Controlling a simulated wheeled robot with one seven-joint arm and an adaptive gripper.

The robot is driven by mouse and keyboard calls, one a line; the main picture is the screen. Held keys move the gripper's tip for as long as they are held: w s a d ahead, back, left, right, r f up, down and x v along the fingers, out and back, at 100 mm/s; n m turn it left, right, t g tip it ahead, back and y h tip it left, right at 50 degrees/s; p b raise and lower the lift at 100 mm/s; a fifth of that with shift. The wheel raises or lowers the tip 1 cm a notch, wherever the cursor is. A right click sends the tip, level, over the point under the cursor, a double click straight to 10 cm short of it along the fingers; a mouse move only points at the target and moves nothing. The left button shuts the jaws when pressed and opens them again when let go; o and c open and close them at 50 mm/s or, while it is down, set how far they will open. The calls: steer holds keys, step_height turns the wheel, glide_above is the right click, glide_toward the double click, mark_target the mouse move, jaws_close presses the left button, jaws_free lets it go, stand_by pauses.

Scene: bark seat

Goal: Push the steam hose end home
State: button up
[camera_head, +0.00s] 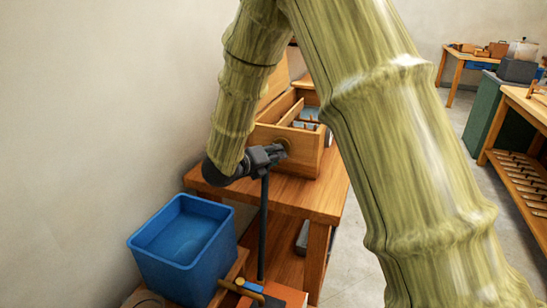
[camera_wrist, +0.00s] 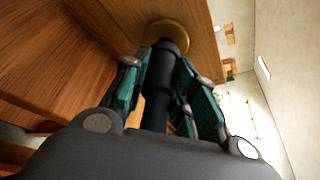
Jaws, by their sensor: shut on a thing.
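My gripper (camera_head: 272,153) is shut on the black hose end (camera_wrist: 160,90), which lies between the green-padded fingers in the wrist view. The hose (camera_head: 263,225) hangs down from the gripper, past the table's edge. The tip of the hose end points at a round brass fitting (camera_wrist: 168,30) on the wooden box (camera_head: 306,158) and meets or overlaps it in the picture. I cannot tell how deep the tip sits. In the head view the gripper covers most of the fitting.
The box stands on a wooden table (camera_head: 325,199), its lid raised. A blue tub (camera_head: 172,276) stands at the lower left, near the wall. An orange-red unit (camera_head: 292,296) sits low by the hose's bottom. Workbenches (camera_head: 523,104) stand at the right, across open floor.

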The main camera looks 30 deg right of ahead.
steer(key=shift+w+d+b, duration=0.4)
steer(key=shift+w+d, duration=0.25)
steer(key=shift+d, duration=0.05)
stand_by(1.2)
steer(key=shift+s+a, duration=0.1)
steer(key=shift+s+a+b, duration=0.35)
steer(key=shift+s+a, duration=0.4)
steer(key=shift+a, duration=0.05)
steer(key=shift+s+a, duration=0.15)
steer(key=shift+a, duration=0.05)
steer(key=s+a+b, duration=0.2)
steer(key=s+a, duration=0.2)
steer(key=a, duration=0.1)
steer(key=shift+s, duration=0.25)
stand_by(0.7)
